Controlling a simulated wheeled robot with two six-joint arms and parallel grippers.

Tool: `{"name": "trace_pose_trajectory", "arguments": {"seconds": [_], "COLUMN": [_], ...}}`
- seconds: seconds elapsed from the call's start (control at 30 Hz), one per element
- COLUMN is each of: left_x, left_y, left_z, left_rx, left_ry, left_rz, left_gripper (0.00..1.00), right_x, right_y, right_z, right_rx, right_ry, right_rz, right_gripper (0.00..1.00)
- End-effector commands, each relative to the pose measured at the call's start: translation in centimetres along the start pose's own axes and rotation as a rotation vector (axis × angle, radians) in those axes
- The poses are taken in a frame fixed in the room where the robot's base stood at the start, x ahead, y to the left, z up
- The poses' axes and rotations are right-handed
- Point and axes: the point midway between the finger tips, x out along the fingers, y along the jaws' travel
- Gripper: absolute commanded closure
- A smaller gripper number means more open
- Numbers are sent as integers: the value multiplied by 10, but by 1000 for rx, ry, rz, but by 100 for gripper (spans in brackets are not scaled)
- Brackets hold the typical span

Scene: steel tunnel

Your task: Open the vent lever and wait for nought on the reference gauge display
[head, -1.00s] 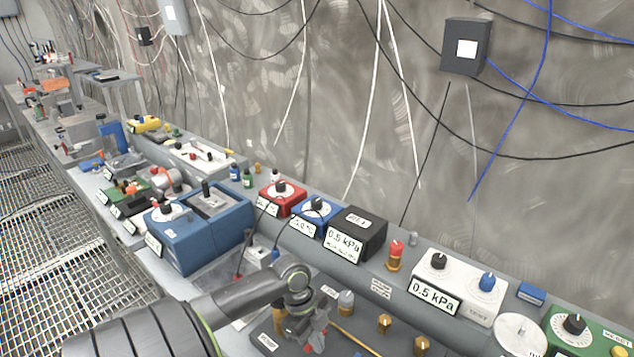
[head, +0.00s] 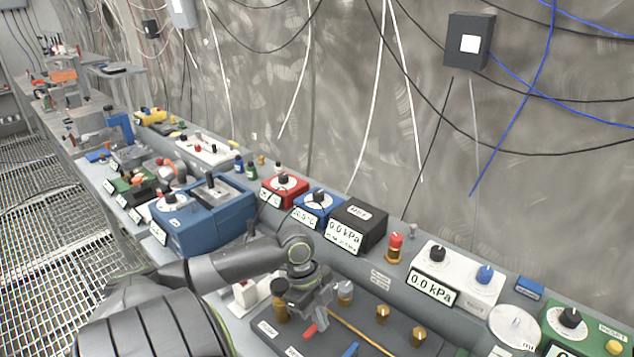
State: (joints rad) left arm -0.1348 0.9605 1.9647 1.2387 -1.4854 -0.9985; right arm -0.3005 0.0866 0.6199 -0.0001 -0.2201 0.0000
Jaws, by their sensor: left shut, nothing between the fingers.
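The black reference gauge box (head: 372,226) stands on the bench against the wall, with a label on top that seems to read REF. Its display (head: 343,236) reads 0.0 kPa. A small red lever (head: 310,331) shows on the dark panel (head: 340,318) at the bottom, next to a brass fitting. I take it for the vent lever, but its label is too small to read. My left gripper (head: 318,308) is shut and empty, just above the red lever; I cannot tell whether they touch. My right gripper is out of view.
A white box (head: 465,262) with black and blue knobs has a display (head: 432,289) reading 0.0 kPa. Brass knobs (head: 383,313) and a yellow tube (head: 358,331) lie right of my gripper. A blue box (head: 215,222) stands behind my left arm.

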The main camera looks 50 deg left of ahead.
Motion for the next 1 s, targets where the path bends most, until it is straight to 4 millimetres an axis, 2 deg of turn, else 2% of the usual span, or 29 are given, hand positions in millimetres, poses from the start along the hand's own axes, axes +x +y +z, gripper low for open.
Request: {"name": "trace_pose_trajectory", "arguments": {"seconds": [0.03,0.13,0.33,1.0], "left_x": [-8,-19,-35,-39], "left_y": [0,0,-1,-1], "left_z": [1,0,0,-1], "left_rx": [3,2,2,1], "left_ry": [-5,-3,-1,1], "left_rz": [-1,0,0,1], "left_gripper": [100,100,100,100], "right_x": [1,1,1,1], "right_y": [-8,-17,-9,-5], "right_z": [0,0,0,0], "right_rx": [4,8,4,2], "right_ry": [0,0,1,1], "right_rz": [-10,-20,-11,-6], "right_gripper": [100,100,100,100]}}
